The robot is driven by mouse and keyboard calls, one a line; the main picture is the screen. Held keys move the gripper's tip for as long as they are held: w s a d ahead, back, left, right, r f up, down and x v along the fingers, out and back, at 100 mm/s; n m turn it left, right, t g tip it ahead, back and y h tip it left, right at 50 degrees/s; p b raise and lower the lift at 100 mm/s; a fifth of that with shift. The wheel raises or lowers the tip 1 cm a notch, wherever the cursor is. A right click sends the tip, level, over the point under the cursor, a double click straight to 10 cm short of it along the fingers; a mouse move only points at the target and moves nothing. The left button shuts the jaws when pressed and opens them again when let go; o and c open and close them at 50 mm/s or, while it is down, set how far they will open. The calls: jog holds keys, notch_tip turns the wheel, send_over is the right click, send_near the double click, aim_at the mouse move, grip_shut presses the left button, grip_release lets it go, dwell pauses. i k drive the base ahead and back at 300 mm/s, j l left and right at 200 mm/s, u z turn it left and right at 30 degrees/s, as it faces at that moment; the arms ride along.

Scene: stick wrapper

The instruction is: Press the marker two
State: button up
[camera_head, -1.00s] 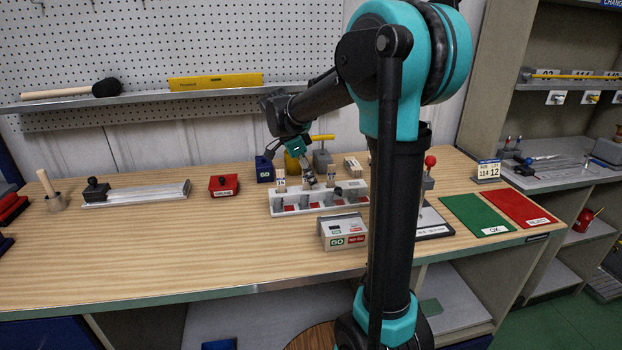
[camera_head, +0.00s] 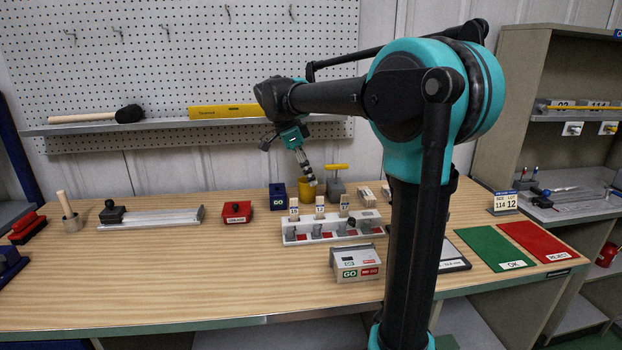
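I cannot tell whether this is a finger or a held thing, or whether the gripper is open. Red and grey pieces sit in the rack's slots. The label numbers are too small to read surely.
A grey GO/NO GO box (camera_head: 356,263) stands in front of the rack. A blue GO block (camera_head: 277,196), a yellow cylinder (camera_head: 306,189) and a red block (camera_head: 237,212) stand nearby. Green (camera_head: 490,248) and red (camera_head: 538,241) mats lie right. The bench's front left is clear.

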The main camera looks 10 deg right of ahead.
aim_at(316, 235)
jog(key=k, duration=1)
